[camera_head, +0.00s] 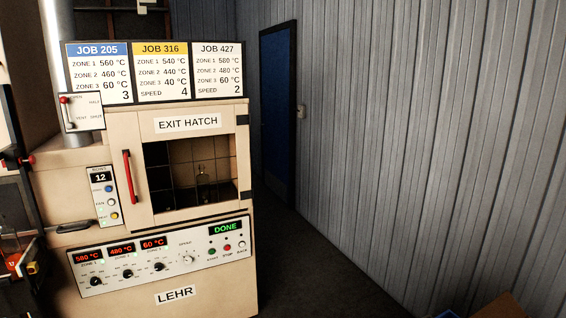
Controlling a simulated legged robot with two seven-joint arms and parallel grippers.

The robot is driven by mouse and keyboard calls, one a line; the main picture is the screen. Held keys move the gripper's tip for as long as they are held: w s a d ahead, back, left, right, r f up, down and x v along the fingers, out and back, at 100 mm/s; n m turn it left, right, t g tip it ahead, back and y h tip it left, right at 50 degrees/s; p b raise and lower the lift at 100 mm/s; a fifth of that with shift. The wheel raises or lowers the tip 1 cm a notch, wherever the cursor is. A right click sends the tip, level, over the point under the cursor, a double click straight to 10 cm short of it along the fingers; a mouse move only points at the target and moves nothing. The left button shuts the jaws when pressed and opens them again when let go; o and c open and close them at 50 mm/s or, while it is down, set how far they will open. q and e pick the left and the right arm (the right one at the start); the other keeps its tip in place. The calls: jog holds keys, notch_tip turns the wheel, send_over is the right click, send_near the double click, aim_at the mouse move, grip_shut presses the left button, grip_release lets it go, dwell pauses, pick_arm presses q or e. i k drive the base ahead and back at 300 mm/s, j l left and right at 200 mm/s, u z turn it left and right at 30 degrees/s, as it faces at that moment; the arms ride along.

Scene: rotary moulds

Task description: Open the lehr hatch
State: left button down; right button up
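The lehr (100,215) is a cream-coloured cabinet at the left of the head view. Its exit hatch (150,208) has a label reading EXIT HATCH above a dark gridded window. The hatch looks shut. A red vertical handle (129,177) is on the hatch's left side, and dark hinges (245,197) are on the right edge. A clear glass item (203,185) shows faintly behind the window. The panel display (225,228) reads DONE in green.
Three job cards (162,71) stand on top of the lehr. A control panel (165,256) with knobs and buttons is below the hatch. A blue door (279,110) is in the grey corrugated wall (420,130). Dark floor (300,260) lies open to the right of the lehr.

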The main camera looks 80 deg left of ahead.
aim_at(126, 131)
jog(key=u, duration=3.35)
jog(key=i+j+u, duration=0.1)
jog(key=i+u, duration=0.2)
jog(key=i, duration=1.1)
